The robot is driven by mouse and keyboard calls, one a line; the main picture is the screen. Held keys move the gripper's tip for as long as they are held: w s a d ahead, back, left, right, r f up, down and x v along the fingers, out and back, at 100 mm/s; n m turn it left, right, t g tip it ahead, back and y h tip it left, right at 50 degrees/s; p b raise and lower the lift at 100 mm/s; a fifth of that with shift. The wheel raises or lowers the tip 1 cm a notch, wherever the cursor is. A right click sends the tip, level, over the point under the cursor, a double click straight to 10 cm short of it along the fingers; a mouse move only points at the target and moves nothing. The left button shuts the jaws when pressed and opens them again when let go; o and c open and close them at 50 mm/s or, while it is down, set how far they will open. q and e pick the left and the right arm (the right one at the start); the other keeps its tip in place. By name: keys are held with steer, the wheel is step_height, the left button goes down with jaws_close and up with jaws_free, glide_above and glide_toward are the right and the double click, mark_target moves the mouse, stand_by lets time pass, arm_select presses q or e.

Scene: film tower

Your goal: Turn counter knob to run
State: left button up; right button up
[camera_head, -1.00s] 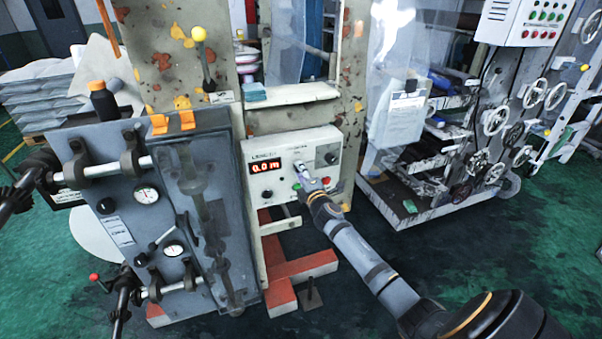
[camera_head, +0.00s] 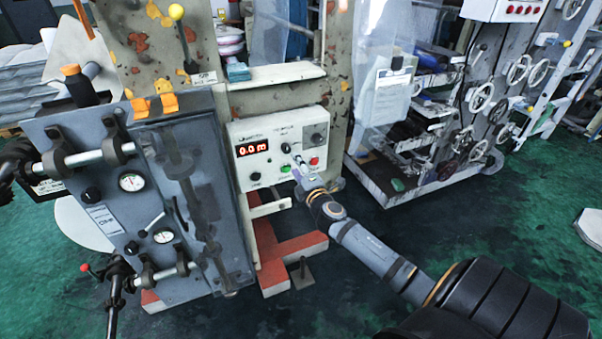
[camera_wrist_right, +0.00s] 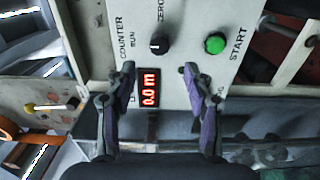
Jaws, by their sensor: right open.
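The counter panel (camera_head: 235,130) is a pale box with a red display (camera_head: 253,148) reading 0.0 m. The black counter knob (camera_head: 286,147) is right of the display; in the right wrist view the knob (camera_wrist_right: 158,45) shows a white mark beside the printed words COUNTER and RUN. My right gripper (camera_head: 298,160) is in front of the panel. In the right wrist view its purple-padded fingers (camera_wrist_right: 157,72) are open and empty, with the display between them and the knob just beyond the tips. They appear apart from the knob. My left gripper cannot be made out.
A green START button (camera_wrist_right: 214,44) is beside the knob, and a red button (camera_head: 314,161) is also on the panel. A grey machine with gauges (camera_head: 115,265) stands at left. A rack with handwheels (camera_head: 480,96) is at right. Green floor is open at lower right.

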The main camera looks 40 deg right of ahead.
steer(key=v, duration=0.4)
steer(key=shift+s+a, duration=0.1)
steer(key=shift+s, duration=0.05)
steer(key=s+d+f+m+g, duration=0.3)
steer(key=s+f, duration=0.1)
steer(key=f, duration=0.9)
steer(key=s+d+f+m+g, duration=0.2)
steer(key=s+f+g, duration=0.15)
steer(key=f, duration=0.85)
steer(key=s+a+f+m+g, duration=0.1)
steer(key=s+f+m+g, duration=0.1)
steer(key=s+f, duration=0.6)
steer(key=s+a+f+m+g, duration=0.25)
steer(key=s+f, duration=0.25)
steer(key=f, duration=0.5)
steer(key=s+a+f+m+g+y, duration=0.1)
steer(key=s+a+f, duration=0.3)
steer(key=s, duration=0.4)
steer(key=s+a+f+m+g+y, duration=0.1)
steer(key=s+a+f, duration=0.3)
steer(key=s, duration=0.4)
steer(key=s+a+f+m+g+y, duration=0.1)
steer(key=s+a+f+m+g, duration=0.2)
steer(key=s, duration=0.5)
step_height(320, 180, down, 2)
steer(key=shift+s+a+f+m, duration=0.25)
steer(key=shift+s+a+m, duration=0.15)
steer(key=shift+a, duration=0.2)
